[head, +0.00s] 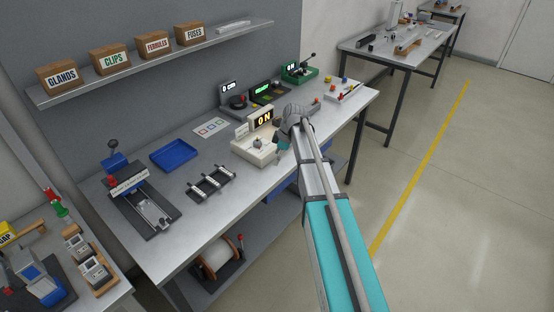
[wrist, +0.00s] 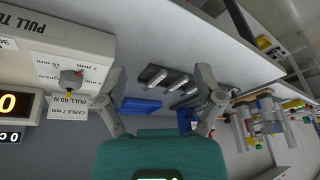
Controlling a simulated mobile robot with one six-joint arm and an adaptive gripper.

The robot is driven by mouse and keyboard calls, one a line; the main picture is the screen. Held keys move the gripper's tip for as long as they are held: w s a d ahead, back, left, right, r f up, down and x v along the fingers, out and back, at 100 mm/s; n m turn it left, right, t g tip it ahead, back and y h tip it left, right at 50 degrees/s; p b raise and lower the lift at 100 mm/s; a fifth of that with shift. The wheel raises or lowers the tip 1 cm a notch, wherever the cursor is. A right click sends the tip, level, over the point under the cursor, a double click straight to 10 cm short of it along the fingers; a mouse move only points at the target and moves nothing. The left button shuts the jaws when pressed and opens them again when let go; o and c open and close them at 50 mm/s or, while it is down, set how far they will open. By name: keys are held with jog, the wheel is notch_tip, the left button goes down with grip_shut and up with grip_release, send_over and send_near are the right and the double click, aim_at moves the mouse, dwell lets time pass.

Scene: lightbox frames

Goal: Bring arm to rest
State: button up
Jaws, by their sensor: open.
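My arm, turquoise and grey, reaches from the bottom of the head view over the workbench (head: 180,225). My gripper (head: 283,142) is at its far end, beside the right side of a cream tester (head: 252,150) with an orange display. The arm's wrist partly hides that area, and I cannot tell whether the gripper touches the tester. In the wrist view, which is upside down, the two fingers of my gripper (wrist: 162,80) are spread apart with nothing between them. The tester (wrist: 55,55) shows at the left there, with its labels.
A blue tray (head: 175,155), a black rack (head: 211,184) and a clamp fixture (head: 140,202) stand left on the bench. A green device (head: 299,73) is behind. A shelf (head: 150,66) with labelled boxes hangs above. Open floor (head: 450,200) lies right.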

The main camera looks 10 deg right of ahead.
dwell(0.4)
jog(key=s+a+m+h, duration=0.2)
jog(key=s+m, duration=0.5)
jog(key=s, duration=0.5)
jog(key=s+a+f+m+h, duration=0.1)
jog(key=s+a+m, duration=0.1)
jog(key=s+m, duration=0.5)
jog(key=s, duration=0.5)
jog(key=shift+s+g+h, duration=0.15)
jog(key=shift+g+h, duration=0.15)
jog(key=shift+h, duration=0.1)
